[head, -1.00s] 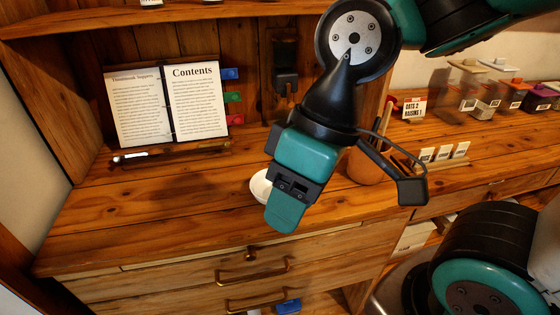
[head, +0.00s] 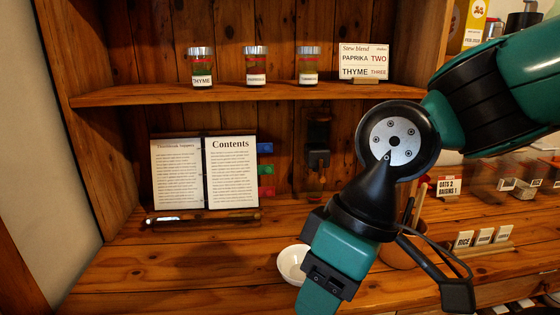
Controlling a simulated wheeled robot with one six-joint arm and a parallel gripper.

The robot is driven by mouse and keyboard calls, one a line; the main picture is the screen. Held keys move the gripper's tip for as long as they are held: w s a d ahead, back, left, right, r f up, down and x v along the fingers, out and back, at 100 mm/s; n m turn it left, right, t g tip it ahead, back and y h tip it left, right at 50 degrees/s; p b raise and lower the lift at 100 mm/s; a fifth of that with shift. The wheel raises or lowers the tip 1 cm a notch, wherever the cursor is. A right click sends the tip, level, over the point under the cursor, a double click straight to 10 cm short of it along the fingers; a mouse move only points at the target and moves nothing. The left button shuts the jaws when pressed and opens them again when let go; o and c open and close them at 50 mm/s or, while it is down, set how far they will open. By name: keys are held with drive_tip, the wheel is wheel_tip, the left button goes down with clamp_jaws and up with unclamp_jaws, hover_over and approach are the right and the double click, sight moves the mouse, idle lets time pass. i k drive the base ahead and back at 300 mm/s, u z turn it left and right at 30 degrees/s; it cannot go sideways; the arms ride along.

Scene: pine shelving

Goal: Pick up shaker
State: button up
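Three small glass shaker jars with silvery lids stand upright in a row on the upper shelf: the left jar labelled THYME (head: 201,68), a middle jar (head: 256,67) and a right jar (head: 309,67). The labels of the latter two are too small to read surely; some red shows in them. My gripper (head: 318,296) hangs low over the counter, pointing down, below and right of the jars and apart from them. It is seen from the side and cut by the lower picture edge, so its opening is hidden. No shaker is seen in it.
A recipe card (head: 364,62) stands right of the jars on the upper shelf (head: 160,95). An open book (head: 204,174) leans on the counter (head: 150,260). A white bowl (head: 291,263) sits beside my gripper. Small label cards (head: 483,237) stand at right.

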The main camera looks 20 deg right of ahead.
sight(254, 65)
drive_tip(key=u, duration=1.75)
drive_tip(key=i, duration=0.75)
drive_tip(key=z, duration=2.8)
